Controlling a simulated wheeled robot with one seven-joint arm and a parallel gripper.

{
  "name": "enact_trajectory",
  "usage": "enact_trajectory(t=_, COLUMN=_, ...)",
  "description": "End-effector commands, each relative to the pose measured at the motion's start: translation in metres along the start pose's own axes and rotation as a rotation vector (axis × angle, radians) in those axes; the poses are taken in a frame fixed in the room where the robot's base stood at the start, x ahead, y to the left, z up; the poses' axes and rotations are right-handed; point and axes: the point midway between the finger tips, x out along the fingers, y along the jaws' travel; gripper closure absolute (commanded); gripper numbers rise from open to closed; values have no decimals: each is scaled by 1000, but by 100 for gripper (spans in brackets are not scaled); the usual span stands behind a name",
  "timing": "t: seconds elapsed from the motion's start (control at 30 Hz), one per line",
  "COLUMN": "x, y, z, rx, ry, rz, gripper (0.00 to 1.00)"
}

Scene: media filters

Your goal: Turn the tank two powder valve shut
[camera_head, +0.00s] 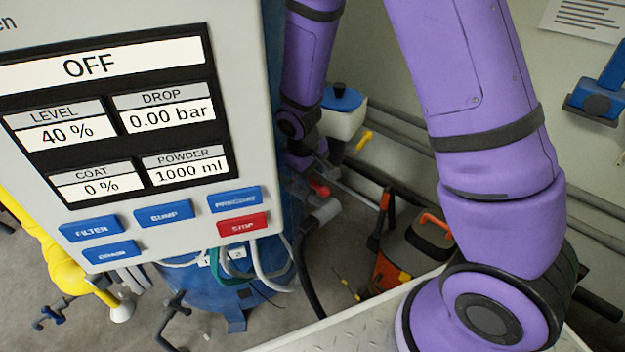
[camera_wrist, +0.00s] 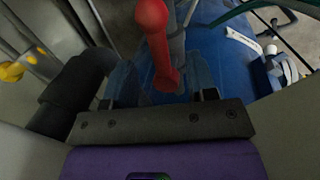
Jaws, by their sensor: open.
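A red valve handle (camera_wrist: 160,48) shows in the wrist view as a lever with a rounded end, running down the picture between my fingers. In the head view a small red handle (camera_head: 319,188) shows beside the blue tank (camera_head: 205,290), just below the end of my arm. My gripper (camera_wrist: 158,82) is open, with one dark finger on each side of the red handle. I cannot tell whether either finger touches it. The blue tank's side (camera_wrist: 225,65) fills the background on the right. The valve body is mostly hidden, and no tank number is readable on it.
A control panel (camera_head: 130,130) reads OFF, level 40 %, powder 1000 ml. A yellow handle (camera_head: 364,140) is near a white box with a blue lid (camera_head: 343,105). Grey pipes run along the wall. An orange and black case (camera_head: 415,245) is on the floor.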

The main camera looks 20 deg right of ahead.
Motion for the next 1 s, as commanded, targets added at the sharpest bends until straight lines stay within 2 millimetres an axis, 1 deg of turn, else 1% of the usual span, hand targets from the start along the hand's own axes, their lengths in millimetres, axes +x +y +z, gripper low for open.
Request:
enact_trajectory(t=0.03, x=8, y=0, z=0, rx=-1, ry=-2, rz=0, gripper=48)
enact_trajectory(t=0.1, x=15, y=0, z=0, rx=0, ry=-2, rz=0, gripper=48)
enact_trajectory(t=0.23, x=25, y=0, z=0, rx=2, ry=-1, rz=0, gripper=48)
enact_trajectory(t=0.4, x=30, y=0, z=0, rx=2, ry=1, rz=0, gripper=48)
enact_trajectory(t=0.63, x=30, y=0, z=0, rx=2, ry=1, rz=0, gripper=48)
enact_trajectory(t=0.67, x=30, y=0, z=0, rx=2, ry=1, rz=0, gripper=53)
enact_trajectory(t=0.7, x=30, y=0, z=0, rx=2, ry=1, rz=0, gripper=62)
enact_trajectory(t=0.87, x=30, y=0, z=0, rx=1, ry=1, rz=0, gripper=99)
enact_trajectory(t=0.9, x=30, y=0, z=0, rx=1, ry=1, rz=0, gripper=100)
enact_trajectory(t=1.0, x=30, y=0, z=0, rx=1, ry=1, rz=0, gripper=100)
